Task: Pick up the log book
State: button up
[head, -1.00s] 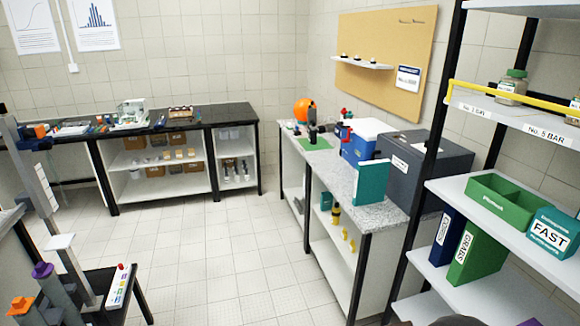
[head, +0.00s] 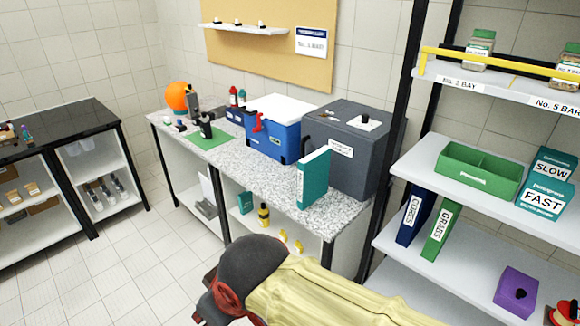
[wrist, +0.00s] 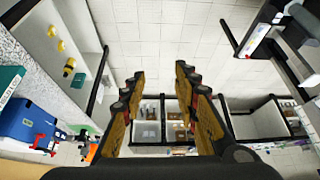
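A teal book (head: 313,177), probably the log book, stands upright near the front edge of the speckled grey counter (head: 240,160). Its cover text is too small to read. In the wrist view, a teal shape that looks like the same book (wrist: 10,82) is at the left edge, beside the blue box. My gripper (wrist: 160,75) is open, with its two fingers wide apart and only floor and far cabinets between them. My yellow arm crosses the bottom of the head view, in front of and below the counter, well apart from the book.
A dark grey machine (head: 352,150) stands behind the book, and a blue box with white lid (head: 275,135) to its left. A shelf rack (head: 405,160) at the right holds a blue binder (head: 414,212) and a green GRABS binder (head: 441,228). Floor at left is clear.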

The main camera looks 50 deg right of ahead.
aim_at(313, 170)
jog(key=i+j+z, duration=0.1)
jog(key=i+z, duration=0.4)
jog(key=i+j+z, duration=0.25)
jog(key=z, duration=0.2)
jog(key=i+j+z, duration=0.7)
jog(key=j+z, duration=0.3)
jog(key=i+j+z, duration=0.25)
jog(key=j+z, duration=0.25)
jog(key=i+j+z, duration=0.25)
jog(key=j, duration=0.2)
jog(key=i+l, duration=0.1)
jog(key=i, duration=0.1)
